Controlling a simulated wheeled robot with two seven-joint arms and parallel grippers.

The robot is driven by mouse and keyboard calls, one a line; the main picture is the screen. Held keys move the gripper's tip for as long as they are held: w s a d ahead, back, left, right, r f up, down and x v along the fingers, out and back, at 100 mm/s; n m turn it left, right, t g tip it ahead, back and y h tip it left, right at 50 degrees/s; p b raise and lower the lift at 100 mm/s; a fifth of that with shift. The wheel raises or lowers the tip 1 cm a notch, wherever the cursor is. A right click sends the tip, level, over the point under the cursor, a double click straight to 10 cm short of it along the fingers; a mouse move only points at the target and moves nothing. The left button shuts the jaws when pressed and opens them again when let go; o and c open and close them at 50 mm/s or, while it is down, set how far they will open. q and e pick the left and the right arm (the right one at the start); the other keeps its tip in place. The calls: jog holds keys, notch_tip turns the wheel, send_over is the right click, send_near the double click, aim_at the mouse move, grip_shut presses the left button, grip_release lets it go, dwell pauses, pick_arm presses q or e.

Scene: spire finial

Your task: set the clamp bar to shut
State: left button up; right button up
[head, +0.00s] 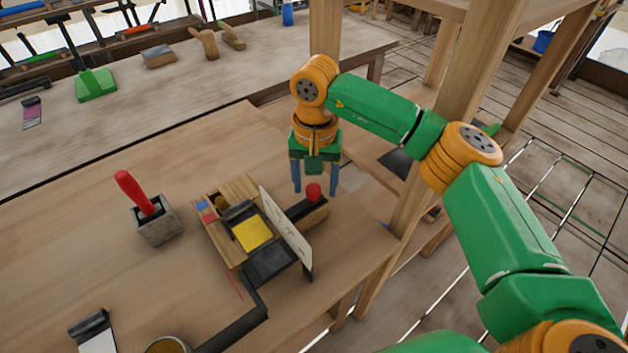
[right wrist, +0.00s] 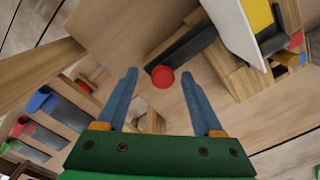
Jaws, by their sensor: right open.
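The clamp bar looks to be the short black bar (head: 303,208) with a red knob (head: 314,191) at its end, lying along a wooden block at the right of a wooden fixture (head: 240,190). In the right wrist view the black bar (right wrist: 190,43) runs up and right from the red knob (right wrist: 162,76). My right gripper (head: 314,189) points down over the knob. Its blue fingers are open, one on each side of the knob in both views, with gaps showing in the wrist view. Whether they reach down to its height is unclear. My left gripper is not in view.
A pale upright panel (head: 287,232) stands close left of the bar, beside a yellow pad (head: 252,234). A red-handled tool stands in a grey block (head: 156,226). A black bent bar (head: 245,316) lies in front. A wooden post (head: 412,185) rises at the table's right edge.

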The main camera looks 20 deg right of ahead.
jog(key=shift+w+f, duration=0.5)
jog(key=shift+f, duration=0.1)
jog(key=shift+s+r, duration=0.1)
jog(key=shift+s, duration=0.1)
jog(key=c, duration=0.6)
grip_shut()
